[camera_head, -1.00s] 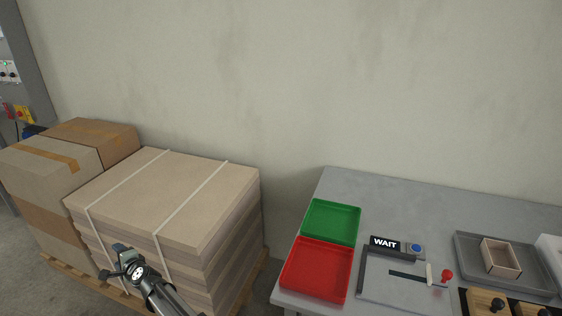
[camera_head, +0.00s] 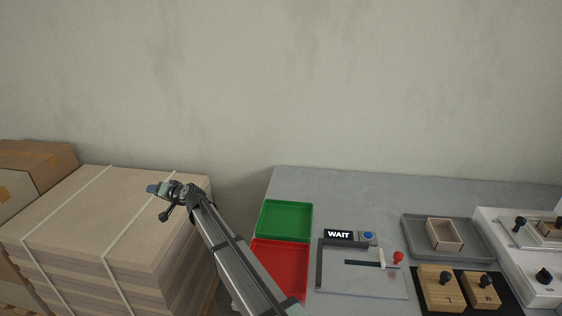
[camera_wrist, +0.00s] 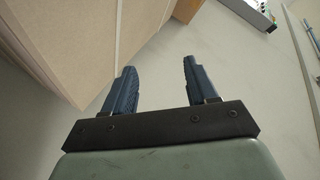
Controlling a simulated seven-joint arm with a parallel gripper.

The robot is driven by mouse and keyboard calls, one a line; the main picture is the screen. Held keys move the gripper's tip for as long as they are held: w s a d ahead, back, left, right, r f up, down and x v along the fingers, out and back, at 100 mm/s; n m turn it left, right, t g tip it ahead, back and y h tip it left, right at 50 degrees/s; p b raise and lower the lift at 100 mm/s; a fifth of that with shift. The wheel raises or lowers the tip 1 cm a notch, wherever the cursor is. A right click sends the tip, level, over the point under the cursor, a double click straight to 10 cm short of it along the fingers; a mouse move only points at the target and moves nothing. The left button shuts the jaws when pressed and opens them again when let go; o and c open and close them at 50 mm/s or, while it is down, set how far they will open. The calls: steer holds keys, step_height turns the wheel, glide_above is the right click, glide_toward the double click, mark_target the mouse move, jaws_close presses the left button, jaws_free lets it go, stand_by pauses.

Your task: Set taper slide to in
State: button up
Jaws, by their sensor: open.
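My gripper (camera_head: 156,190) is open and empty above the strapped board stack, left of the table. A white unit (camera_head: 497,237) at the right edge carries black knobs and is partly cut off. No readable label shows which of these is the taper slide. My gripper is far from both.
A green tray (camera_head: 285,202) and a red tray (camera_head: 304,268) lie at the table's left. Behind the plate are a WAIT sign (camera_head: 338,235) and a blue button (camera_head: 368,236). A grey tray (camera_head: 411,228) holds an open box (camera_head: 445,246). Knobbed wooden blocks (camera_head: 436,296) sit in front. The back table strip is clear.

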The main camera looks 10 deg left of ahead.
steer(key=w+d+r+n+h, duration=0.2)
steer(key=w+d+n, duration=0.2)
steer(key=w+d, duration=1.05)
steer(key=w+d+r+n+h, duration=0.1)
steer(key=w+d+n+h, duration=0.2)
steer(key=d, duration=1.2)
steer(key=w+d+r+n+h, duration=0.15)
steer(key=w+d, duration=0.25)
steer(key=d, duration=1.2)
steer(key=w+d+r+n+h, duration=0.1)
steer(key=w+d+n, duration=0.25)
steer(key=d, duration=1.15)
steer(key=s+d+r+n+g+h, duration=0.1)
steer(key=d, duration=1)
steer(key=s+d+r+n+h, duration=0.1)
steer(key=d+r, duration=0.1)
steer(key=d, duration=0.8)
step_height(320, 180, up, 8)
steer(key=n+g+h, duration=0.4)
steer(key=g, duration=0.1)
glide_above(522, 217)
steer(key=shift+y, duration=0.25)
step_height(522, 217, down, 13)
steer(key=shift+s+f, duration=0.1)
steer(key=shift+s, duration=0.05)
steer(key=shift+c, duration=0.2)
